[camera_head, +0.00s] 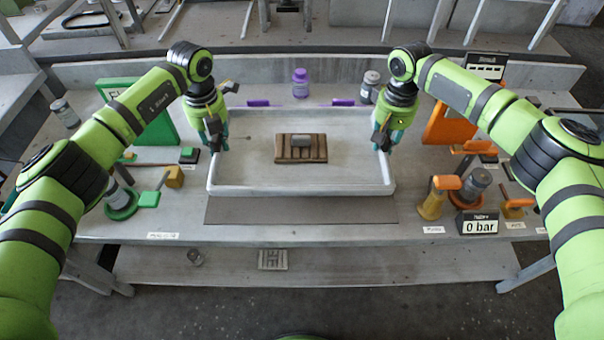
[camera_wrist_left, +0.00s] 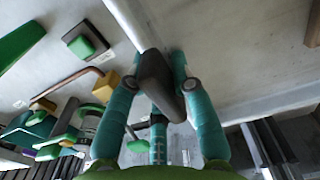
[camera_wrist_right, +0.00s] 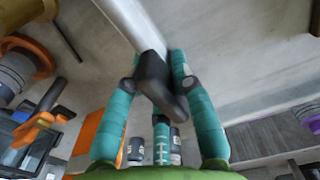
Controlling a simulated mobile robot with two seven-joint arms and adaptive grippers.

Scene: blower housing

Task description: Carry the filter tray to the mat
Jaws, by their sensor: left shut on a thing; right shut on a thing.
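The filter tray (camera_head: 300,190) is a wide, shallow, pale tray in the middle of the bench. A brown slatted block with a grey piece on top (camera_head: 301,148) lies inside it. My left gripper (camera_head: 216,143) is shut on the tray's left side; the left wrist view shows its teal fingers around a dark grip piece (camera_wrist_left: 158,85) at the wall. My right gripper (camera_head: 383,142) is shut on the right side in the same way, at another dark grip piece (camera_wrist_right: 158,82). A flat dark grey mat (camera_head: 300,211) shows in front of the tray. Whether the tray touches it is unclear.
Green fixtures (camera_head: 148,200) stand left of the tray. Orange fixtures (camera_head: 432,200) and a 0 bar display (camera_head: 479,225) stand right. A purple bottle (camera_head: 300,83) and a grey jar (camera_head: 371,85) are behind. A shelf (camera_head: 350,262) lies below the front edge.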

